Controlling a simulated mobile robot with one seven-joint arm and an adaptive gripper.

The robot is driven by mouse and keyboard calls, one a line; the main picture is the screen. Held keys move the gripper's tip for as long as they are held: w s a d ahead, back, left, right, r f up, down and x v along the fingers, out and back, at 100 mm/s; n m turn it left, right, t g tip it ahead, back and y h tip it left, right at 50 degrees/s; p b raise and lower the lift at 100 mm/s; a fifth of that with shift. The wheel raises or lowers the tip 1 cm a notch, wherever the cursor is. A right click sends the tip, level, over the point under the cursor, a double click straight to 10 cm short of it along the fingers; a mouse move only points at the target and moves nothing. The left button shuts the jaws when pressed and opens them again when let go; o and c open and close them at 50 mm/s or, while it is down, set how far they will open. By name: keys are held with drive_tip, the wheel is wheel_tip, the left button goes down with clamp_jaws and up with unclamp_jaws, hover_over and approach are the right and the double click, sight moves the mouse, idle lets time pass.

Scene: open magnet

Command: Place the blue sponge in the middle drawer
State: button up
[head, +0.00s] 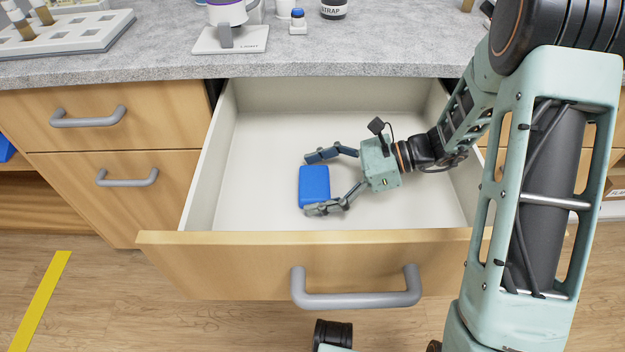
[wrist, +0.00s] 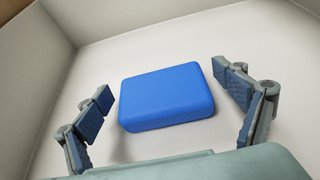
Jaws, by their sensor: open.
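The blue sponge (head: 314,186) lies inside the open drawer (head: 262,140), left of its middle, apparently on the drawer floor. My gripper (head: 315,182) is inside the drawer with its fingers spread, one behind the sponge and one at its front edge. In the wrist view the sponge (wrist: 166,97) sits between the two open fingers (wrist: 170,100), with a gap visible on both sides. Nothing is held. The drawer is otherwise empty in the part I see.
The drawer's wooden front (head: 215,240) has a grey handle (head: 356,298). Closed drawers (head: 110,185) stand to the left.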

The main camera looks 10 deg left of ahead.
drive_tip(key=shift+r, duration=0.2)
drive_tip(key=p+v, duration=0.3)
drive_tip(key=v, duration=0.9)
drive_tip(key=shift+d+f+p, duration=0.1)
drive_tip(key=shift+f+p, duration=0.05)
drive_tip(key=shift+p, duration=0.15)
